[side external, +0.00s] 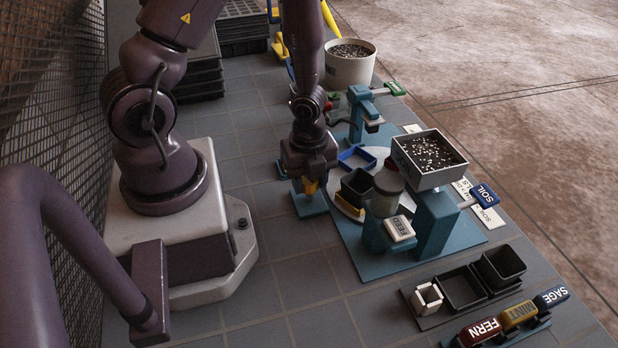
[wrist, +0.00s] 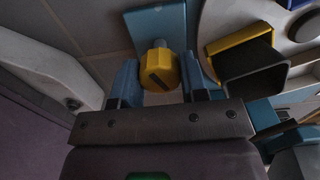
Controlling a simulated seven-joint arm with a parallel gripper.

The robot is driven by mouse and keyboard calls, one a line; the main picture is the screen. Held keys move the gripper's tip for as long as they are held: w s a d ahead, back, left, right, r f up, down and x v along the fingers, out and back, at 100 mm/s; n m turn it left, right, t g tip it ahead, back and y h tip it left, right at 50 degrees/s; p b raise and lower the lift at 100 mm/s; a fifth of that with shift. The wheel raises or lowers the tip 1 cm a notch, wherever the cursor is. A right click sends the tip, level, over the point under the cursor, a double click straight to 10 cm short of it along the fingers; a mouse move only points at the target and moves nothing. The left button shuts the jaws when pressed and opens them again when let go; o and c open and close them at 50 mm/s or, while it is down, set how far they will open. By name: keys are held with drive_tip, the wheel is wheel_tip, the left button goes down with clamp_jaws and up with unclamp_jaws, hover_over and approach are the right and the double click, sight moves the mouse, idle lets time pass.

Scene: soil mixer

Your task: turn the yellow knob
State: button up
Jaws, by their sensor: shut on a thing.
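The yellow knob (wrist: 159,71) is faceted, with a dark slot-like mark on its face. It sits on a short blue-grey shaft at a blue block. In the wrist view my gripper (wrist: 160,78) has one blue finger on each side of the knob and is shut on it. In the side view my gripper (side external: 308,182) points down at the left edge of the mixer, and only a small part of the knob (side external: 310,187) shows under it. The blue block (side external: 309,203) stands below the gripper.
Right of the knob is a round grey plate with a black pot (side external: 357,187) and a blue frame (side external: 357,158). Labelled blocks and pots lie at the front right. The tiled table between my base and the knob is clear.

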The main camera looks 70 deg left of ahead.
drive_tip(key=n, duration=1.3)
idle(0.5)
drive_tip(key=o, duration=0.9)
wheel_tip(320, 180, up, 13)
idle(0.5)
